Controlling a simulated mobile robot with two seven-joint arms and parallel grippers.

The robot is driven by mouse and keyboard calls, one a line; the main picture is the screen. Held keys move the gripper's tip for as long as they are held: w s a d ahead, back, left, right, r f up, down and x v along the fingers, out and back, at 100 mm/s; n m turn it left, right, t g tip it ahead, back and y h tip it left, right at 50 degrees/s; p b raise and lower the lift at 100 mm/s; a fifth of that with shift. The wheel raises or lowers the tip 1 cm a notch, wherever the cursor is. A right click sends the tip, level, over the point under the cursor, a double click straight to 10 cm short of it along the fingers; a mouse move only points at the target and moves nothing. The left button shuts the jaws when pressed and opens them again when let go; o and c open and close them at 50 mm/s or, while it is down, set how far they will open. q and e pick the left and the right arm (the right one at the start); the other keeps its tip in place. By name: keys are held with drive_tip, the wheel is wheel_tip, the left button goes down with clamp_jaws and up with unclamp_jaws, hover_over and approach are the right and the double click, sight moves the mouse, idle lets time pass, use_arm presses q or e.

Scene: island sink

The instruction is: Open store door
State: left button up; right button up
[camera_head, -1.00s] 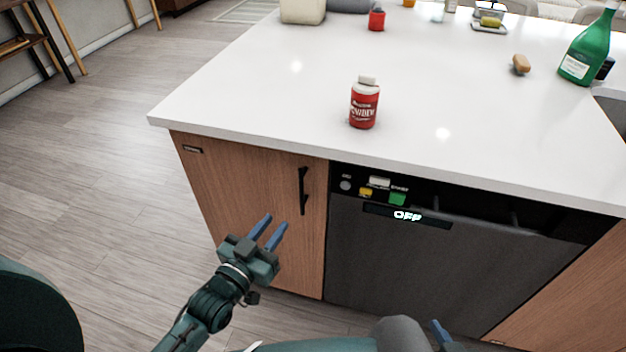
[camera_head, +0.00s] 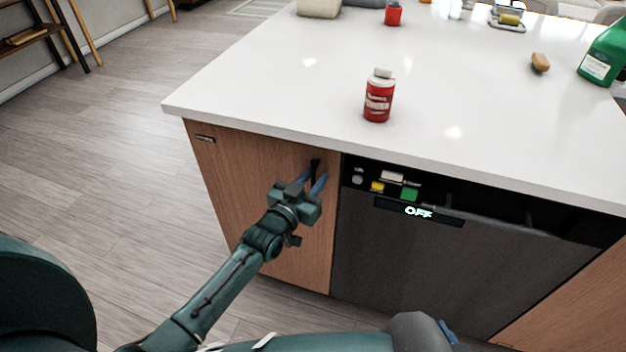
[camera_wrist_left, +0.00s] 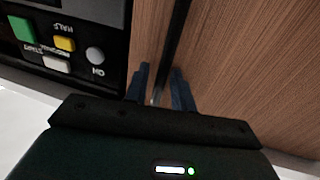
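The wooden cabinet door (camera_head: 228,180) is closed, left of the dishwasher under the white counter. Its black vertical handle (camera_head: 315,165) is near the door's right edge, and my left gripper hides its lower part. My left gripper (camera_head: 312,178) is open at the handle, with one blue finger on either side of it in the picture. In the left wrist view the dark handle (camera_wrist_left: 178,40) runs down toward the gap between the spread fingers (camera_wrist_left: 161,88). I cannot tell whether they touch it. Of my right gripper, only a blue fingertip (camera_head: 447,331) shows at the bottom edge.
The dark dishwasher (camera_head: 440,260) with its lit OFF display adjoins the door on the right. A red bottle (camera_head: 379,98) stands on the counter (camera_head: 270,90) above the handle. The wooden floor (camera_head: 90,160) left of the island is clear.

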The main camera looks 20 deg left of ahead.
use_arm(q)
drive_tip(key=shift+c, duration=0.6)
clamp_jaws()
drive_tip(key=shift+s, duration=0.1)
